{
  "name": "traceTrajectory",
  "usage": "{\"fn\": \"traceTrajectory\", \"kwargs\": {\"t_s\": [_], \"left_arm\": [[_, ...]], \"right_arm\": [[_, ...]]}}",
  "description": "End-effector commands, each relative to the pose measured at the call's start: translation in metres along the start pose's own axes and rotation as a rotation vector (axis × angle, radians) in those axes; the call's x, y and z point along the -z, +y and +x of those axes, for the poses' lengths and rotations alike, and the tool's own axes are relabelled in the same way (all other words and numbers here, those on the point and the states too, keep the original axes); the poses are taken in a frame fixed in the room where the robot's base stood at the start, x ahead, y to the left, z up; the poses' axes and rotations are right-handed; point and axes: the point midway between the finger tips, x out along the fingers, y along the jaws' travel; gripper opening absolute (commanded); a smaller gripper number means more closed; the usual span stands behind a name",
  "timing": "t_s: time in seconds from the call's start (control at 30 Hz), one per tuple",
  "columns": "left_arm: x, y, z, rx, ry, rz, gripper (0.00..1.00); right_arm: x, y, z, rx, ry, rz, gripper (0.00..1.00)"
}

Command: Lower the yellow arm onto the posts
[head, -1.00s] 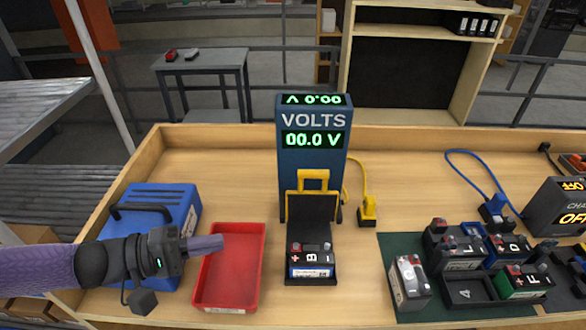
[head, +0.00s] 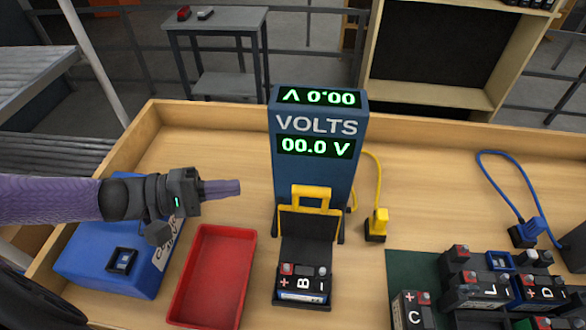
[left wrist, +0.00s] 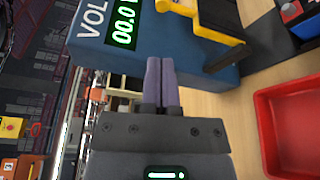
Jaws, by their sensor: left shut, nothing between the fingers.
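The yellow arm (head: 311,193) stands raised at the front of the blue volt meter (head: 318,173), which reads 00.0 V. Its yellow frame also shows at the top of the left wrist view (left wrist: 215,40). Battery B (head: 303,283) sits in the black cradle below it, with its posts (head: 304,270) facing up and uncovered. My left gripper (head: 238,187) is shut and empty, left of the meter and above the table, apart from the arm. Its purple fingers (left wrist: 161,82) lie together in the left wrist view. My right gripper is not in view.
A red tray (head: 212,275) lies left of the cradle, and a blue box (head: 125,255) is under my left forearm. A yellow plug (head: 377,225) stands right of the meter. Several batteries sit at the right on a green mat (head: 400,266).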

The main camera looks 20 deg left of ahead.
Motion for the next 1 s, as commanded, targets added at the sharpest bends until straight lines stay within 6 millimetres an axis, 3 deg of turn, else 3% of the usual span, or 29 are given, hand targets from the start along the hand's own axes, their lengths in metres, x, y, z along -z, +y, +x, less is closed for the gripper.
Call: {"fn": "traceTrajectory", "kwargs": {"t_s": [0.23, 0.5, 0.7, 1.0], "left_arm": [[0.0, 0.0, 0.009, -0.003, -0.001, -0.001, 0.0], [-0.001, 0.001, 0.062, -0.006, -0.003, 0.001, 0.0], [0.0, 0.001, 0.091, -0.003, 0.0, 0.001, 0.0], [0.0, 0.0, 0.101, 0.0, 0.0, 0.001, 0.0]], "right_arm": [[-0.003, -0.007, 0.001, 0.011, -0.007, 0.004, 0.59], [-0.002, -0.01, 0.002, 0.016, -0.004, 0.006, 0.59], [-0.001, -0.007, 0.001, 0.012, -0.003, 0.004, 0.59], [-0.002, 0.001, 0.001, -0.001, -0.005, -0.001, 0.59]]}}
